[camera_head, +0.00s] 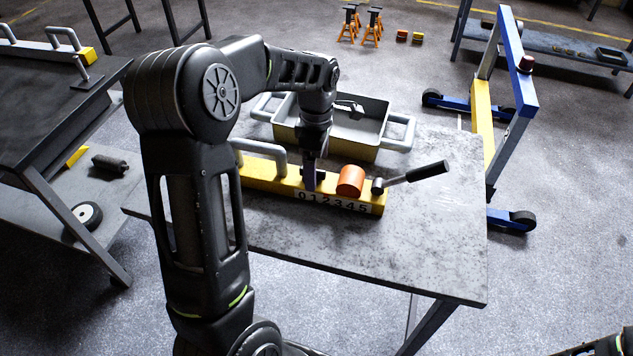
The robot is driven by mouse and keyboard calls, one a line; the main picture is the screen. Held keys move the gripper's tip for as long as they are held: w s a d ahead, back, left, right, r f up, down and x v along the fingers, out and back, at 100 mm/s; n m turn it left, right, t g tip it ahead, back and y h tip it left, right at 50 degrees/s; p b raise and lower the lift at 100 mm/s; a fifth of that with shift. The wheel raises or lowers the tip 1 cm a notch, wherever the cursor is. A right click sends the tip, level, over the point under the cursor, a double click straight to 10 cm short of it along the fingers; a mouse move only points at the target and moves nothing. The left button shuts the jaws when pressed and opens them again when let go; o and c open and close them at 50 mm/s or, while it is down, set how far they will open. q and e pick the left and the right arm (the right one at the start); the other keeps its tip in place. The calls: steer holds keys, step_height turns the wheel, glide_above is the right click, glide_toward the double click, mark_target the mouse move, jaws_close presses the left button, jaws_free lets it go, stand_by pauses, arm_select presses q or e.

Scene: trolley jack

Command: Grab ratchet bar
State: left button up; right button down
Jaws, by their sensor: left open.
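A yellow bar (262,179) with the numbers 0 to 5 on its front lies on the grey table. A grey handle stands at its left end. An orange cylinder (351,181) and a lever with a black grip (427,172) are at its right end, the lever sticking out to the right. I cannot tell which part is the ratchet bar. My left gripper (309,184) points down at the middle of the yellow bar, left of the orange cylinder. It is open; whether its fingers touch or straddle the bar is unclear. My right gripper does not show.
The grey table (420,245) is bare in front and to the right. A yellow and grey tray (358,118) with side handles stands behind the bar. A dark bench (40,110) is at the left. A blue and yellow frame on wheels (481,120) stands at the right.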

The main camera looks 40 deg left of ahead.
arm_select(q)
steer(key=shift+f+p, duration=0.65)
steer(key=shift+f, duration=1.95)
jaws_close()
steer(key=shift+w+r, duration=0.1)
